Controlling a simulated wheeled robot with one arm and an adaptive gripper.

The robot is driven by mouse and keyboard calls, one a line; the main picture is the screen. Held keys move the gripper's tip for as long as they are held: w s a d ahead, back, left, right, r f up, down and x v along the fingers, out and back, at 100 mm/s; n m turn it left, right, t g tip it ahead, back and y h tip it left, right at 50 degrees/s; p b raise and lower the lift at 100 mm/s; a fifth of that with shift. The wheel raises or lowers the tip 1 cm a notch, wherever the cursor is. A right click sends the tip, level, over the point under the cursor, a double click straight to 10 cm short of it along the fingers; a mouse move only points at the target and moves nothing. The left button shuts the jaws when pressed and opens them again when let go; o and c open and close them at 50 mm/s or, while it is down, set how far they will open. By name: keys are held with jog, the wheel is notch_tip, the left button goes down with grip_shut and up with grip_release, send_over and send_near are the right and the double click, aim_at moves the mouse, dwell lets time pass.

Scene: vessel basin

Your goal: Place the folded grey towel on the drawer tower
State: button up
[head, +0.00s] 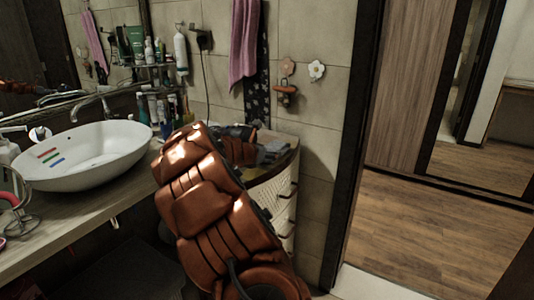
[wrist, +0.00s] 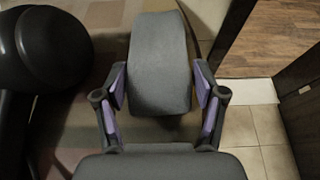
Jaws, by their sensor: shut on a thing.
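The folded grey towel (wrist: 160,65) is a thick, rounded grey block in the wrist view. My gripper (wrist: 160,90) is shut on it, with a purple-padded finger pressed to each side. In the head view my gripper (head: 268,154) is over the top of the drawer tower (head: 284,203), a pale woven unit with dark handles and a curved front. The towel is hard to tell from the dark gripper there. My arm hides the tower's left side. Whether the towel touches the top is unclear.
A white basin (head: 85,153) stands on the wooden counter (head: 75,215) at left, with several bottles and tubes (head: 160,108) behind it. A pink towel (head: 243,50) hangs on the wall above the tower. A doorway and wooden floor (head: 420,230) lie open at right.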

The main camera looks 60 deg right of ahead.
jog(key=o, duration=1.1)
jog(key=shift+f, duration=0.1)
jog(key=v, duration=1.2)
jog(key=shift+s, duration=0.1)
jog(key=shift+a, duration=0.1)
